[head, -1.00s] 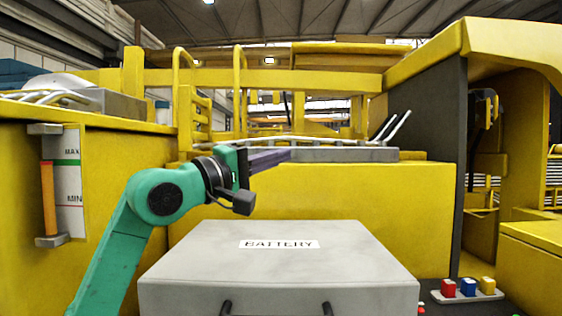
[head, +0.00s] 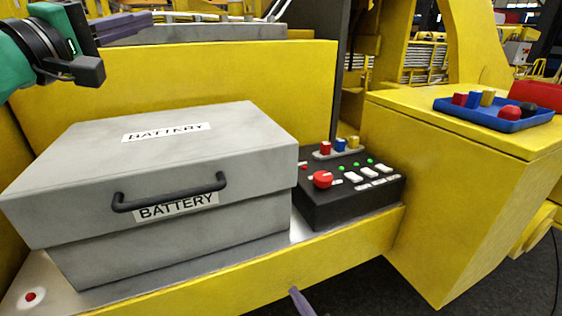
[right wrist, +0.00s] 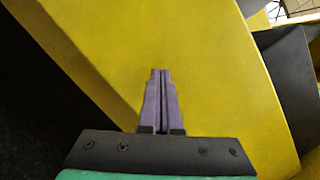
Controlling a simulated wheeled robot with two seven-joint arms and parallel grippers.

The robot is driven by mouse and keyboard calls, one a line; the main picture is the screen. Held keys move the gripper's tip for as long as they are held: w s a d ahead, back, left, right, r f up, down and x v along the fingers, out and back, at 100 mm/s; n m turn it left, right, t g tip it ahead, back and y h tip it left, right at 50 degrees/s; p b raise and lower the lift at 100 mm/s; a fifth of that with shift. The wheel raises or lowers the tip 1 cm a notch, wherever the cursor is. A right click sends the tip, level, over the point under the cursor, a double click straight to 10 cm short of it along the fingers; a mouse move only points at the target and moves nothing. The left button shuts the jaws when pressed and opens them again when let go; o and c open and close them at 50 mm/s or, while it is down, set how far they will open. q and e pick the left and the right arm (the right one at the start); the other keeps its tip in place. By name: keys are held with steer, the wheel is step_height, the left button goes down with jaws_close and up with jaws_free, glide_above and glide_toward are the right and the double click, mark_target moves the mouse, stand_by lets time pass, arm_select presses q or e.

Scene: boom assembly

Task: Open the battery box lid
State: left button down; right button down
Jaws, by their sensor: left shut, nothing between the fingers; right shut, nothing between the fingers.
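The grey battery box (head: 180,245) stands at the left in the head view. Its lid (head: 230,145) is closed, with a "BATTERY" label on top. A black handle (head: 170,192) is on the lid's front face, above a second "BATTERY" label. My left gripper (head: 128,24) is shut and empty at the upper left, apart from the box and above its back. My right gripper (head: 298,300) shows only as a purple tip at the bottom edge, in front of and below the box. In the right wrist view its purple fingers (right wrist: 160,100) are together with nothing between them, in front of a yellow surface.
A black control panel (head: 350,190) with a red knob, white switches and green lights sits right of the box. A blue tray (head: 490,118) with coloured parts rests on a yellow block (head: 450,160) at the right. A yellow wall (head: 200,75) rises behind the box.

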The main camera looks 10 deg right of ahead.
mark_target(279, 187)
step_height(279, 187, up, 17)
steer(key=a+m+t+h, duration=0.2)
steer(key=m+t, duration=0.6)
steer(key=m, duration=0.4)
steer(key=x, duration=0.9)
steer(key=shift+w+d, duration=0.1)
steer(key=r, duration=0.4)
steer(key=shift+w+r, duration=0.2)
steer(key=shift+w, duration=0.05)
arm_select(q)
steer(key=shift+w, duration=0.1)
arm_select(e)
steer(key=shift+s+r, duration=0.15)
steer(key=shift+r, duration=0.45)
steer(key=shift+s+r, duration=0.15)
steer(key=shift+r, duration=0.45)
arm_select(q)
steer(key=c, duration=1.5)
jaws_free()
steer(key=o, duration=0.4)
